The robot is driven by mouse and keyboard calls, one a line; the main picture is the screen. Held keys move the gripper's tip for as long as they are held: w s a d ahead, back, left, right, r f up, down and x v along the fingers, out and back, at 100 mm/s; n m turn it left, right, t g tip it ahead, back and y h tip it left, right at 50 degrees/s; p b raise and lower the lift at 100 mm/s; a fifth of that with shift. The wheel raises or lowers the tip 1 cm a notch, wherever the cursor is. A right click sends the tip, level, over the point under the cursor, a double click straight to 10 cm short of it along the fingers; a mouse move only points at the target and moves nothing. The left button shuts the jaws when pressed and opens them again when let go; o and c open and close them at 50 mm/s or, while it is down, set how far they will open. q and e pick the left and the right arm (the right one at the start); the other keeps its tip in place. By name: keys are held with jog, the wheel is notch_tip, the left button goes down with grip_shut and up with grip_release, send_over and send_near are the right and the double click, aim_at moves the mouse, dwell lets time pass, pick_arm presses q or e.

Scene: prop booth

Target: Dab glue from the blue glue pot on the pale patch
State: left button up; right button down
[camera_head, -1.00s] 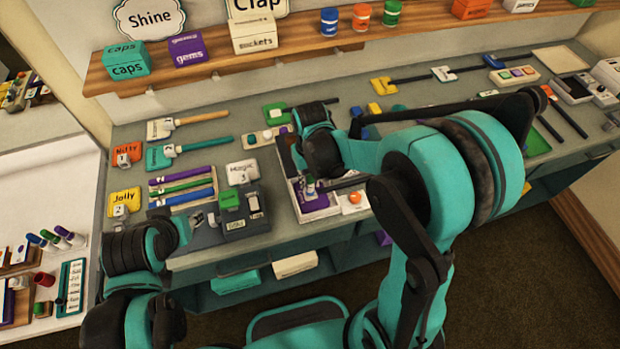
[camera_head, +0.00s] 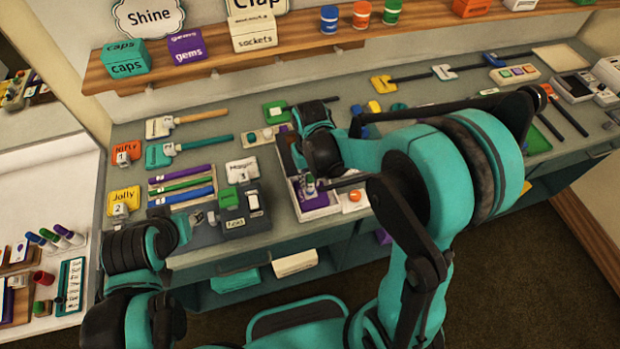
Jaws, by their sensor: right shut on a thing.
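My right gripper (camera_head: 320,184) is low over a shallow pale tray (camera_head: 299,207) holding a purple card (camera_head: 317,202). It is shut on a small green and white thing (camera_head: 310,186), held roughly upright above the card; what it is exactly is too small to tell. Whether its lower end touches the card is unclear. A blue thing (camera_head: 366,118), possibly the glue pot, is partly hidden behind my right arm. I cannot make out the pale patch for sure. My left gripper (camera_head: 208,219) is beside a dark grey box; its fingers are too unclear to tell open from shut.
The dark grey box (camera_head: 247,222) with a green block stands left of the tray. A rack of purple, green and blue sticks (camera_head: 182,187) lies further left. An orange button (camera_head: 354,196) is right of the card. A wooden shelf (camera_head: 220,60) runs along the wall.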

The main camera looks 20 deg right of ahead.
jog(key=shift+f+b, duration=0.3)
jog(key=shift+f, duration=0.05)
jog(key=shift+w, duration=0.3)
dwell(0.4)
jog(key=shift+s, duration=0.1)
jog(key=shift+s, duration=0.45)
jog(key=shift+w, duration=0.15)
jog(key=shift+w, duration=0.35)
jog(key=shift+s, duration=0.2)
